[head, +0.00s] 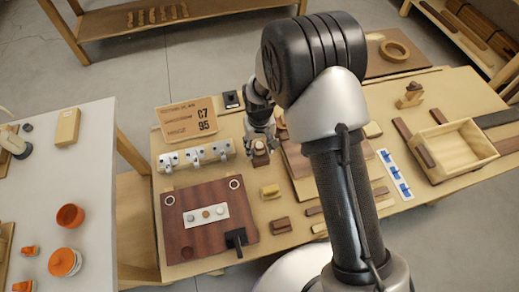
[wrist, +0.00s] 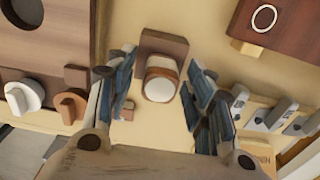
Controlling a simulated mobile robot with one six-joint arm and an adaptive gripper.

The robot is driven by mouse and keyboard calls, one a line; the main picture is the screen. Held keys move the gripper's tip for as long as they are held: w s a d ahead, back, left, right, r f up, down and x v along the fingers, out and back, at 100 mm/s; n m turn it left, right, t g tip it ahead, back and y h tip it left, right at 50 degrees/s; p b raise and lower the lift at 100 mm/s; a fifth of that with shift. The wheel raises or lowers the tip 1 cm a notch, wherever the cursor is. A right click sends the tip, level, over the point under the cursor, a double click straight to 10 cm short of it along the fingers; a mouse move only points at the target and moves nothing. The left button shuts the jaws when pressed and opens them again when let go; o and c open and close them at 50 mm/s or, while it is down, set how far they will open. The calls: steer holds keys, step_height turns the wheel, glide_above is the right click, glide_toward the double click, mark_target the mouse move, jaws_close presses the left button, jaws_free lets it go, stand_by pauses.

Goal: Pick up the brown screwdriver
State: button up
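I cannot make out a clear screwdriver shape in either view. In the wrist view, a short rounded piece with a white end and a brown band (wrist: 160,82) stands against a brown block (wrist: 163,45). I cannot tell whether it is the screwdriver's handle. My gripper (wrist: 162,64) is open, with its blue-grey fingers on either side of this piece and gaps on both sides. In the head view my gripper (head: 262,137) points down over the bench, just behind a small brown piece with a pale top (head: 260,156). My arm hides part of the bench.
A dark red-brown board (head: 205,245) lies in front, and a row of white switches (head: 197,155) stands to the left. A wooden tray (head: 478,143) is at the right. Small brown blocks (head: 282,224) lie near the front. An orange cup (head: 70,216) is on the white table.

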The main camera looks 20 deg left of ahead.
steer(key=c, duration=0.8)
step_height(320, 180, up, 20)
steer(key=p, duration=0.4)
